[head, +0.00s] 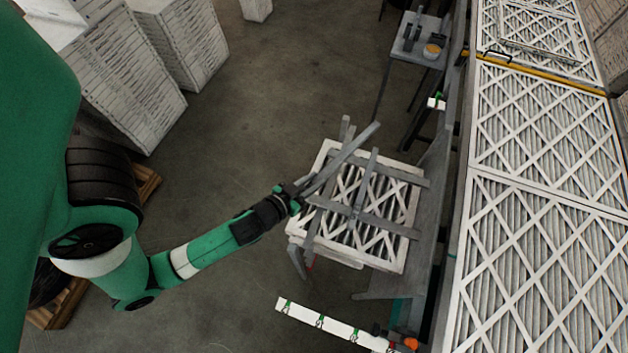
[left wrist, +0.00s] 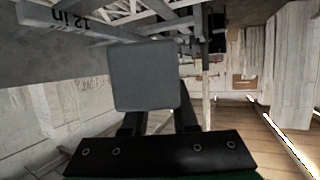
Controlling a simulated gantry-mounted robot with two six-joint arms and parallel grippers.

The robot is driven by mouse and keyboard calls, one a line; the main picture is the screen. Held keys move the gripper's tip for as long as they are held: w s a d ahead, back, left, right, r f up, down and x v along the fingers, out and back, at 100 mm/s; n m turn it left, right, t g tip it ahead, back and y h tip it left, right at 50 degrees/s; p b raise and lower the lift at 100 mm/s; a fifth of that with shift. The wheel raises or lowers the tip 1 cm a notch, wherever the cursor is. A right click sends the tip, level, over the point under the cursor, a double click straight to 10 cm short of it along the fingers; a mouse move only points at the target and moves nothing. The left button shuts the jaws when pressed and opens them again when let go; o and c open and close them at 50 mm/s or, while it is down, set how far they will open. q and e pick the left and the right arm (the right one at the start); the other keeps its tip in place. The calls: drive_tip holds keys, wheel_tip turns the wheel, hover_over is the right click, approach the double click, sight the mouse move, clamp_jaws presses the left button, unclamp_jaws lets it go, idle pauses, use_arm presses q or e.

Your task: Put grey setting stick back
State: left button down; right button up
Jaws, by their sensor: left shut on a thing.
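My left gripper (head: 296,192) is shut on the grey setting stick (head: 348,148). The stick slants up and right from the gripper, over the left part of a white-framed filter (head: 399,254) on a stand. In the left wrist view, the stick's square grey end (left wrist: 145,75) faces the camera between the fingers and hides much of what is beyond. Whether the stick touches the filter or the grey bars (head: 384,222) across it, I cannot tell. My right gripper is not in view.
A white strip with green clips (head: 330,325) lies below the stand. Long filters (head: 540,245) fill the right side. A small grey table (head: 420,48) stands at the top. Stacked filters (head: 120,80) stand at upper left. Concrete floor (head: 260,110) between is clear.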

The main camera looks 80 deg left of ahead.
sight(314, 197)
use_arm(q)
drive_tip(key=shift+f+b, duration=3.05)
drive_tip(key=shift+f, duration=0.3)
use_arm(e)
wheel_tip(314, 197, down, 6)
use_arm(q)
drive_tip(key=shift+f+b, duration=0.55)
use_arm(e)
drive_tip(key=shift+f, duration=0.6)
use_arm(q)
drive_tip(key=c, duration=0.6)
unclamp_jaws()
use_arm(e)
drive_tip(key=shift+r, duration=0.1)
